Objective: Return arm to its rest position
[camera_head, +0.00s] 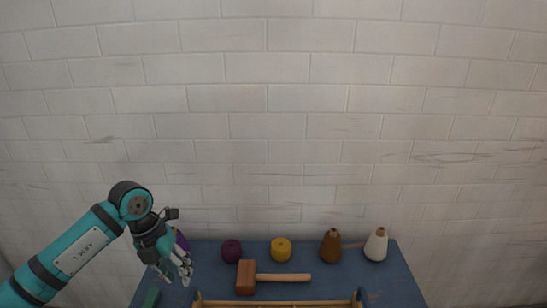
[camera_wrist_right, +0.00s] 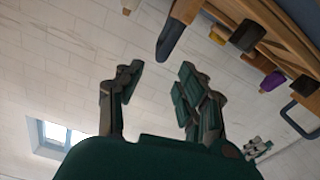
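My left gripper (camera_head: 177,275) hangs at the left end of the blue table (camera_head: 405,285), fingers pointing down. Its fingers look apart, with nothing seen between them. It partly hides a purple skein (camera_head: 181,240). My right gripper (camera_wrist_right: 160,85) shows only in the right wrist view; its two fingers are wide apart with only the white wall between them. A maroon skein (camera_head: 231,250), a yellow skein (camera_head: 281,249), a brown cone (camera_head: 331,246) and a white cone (camera_head: 376,245) stand in a row along the back of the table.
A wooden mallet (camera_head: 246,278) lies in front of the skeins. A green item (camera_head: 150,299) lies at the table's left. A white brick wall (camera_head: 300,120) stands behind.

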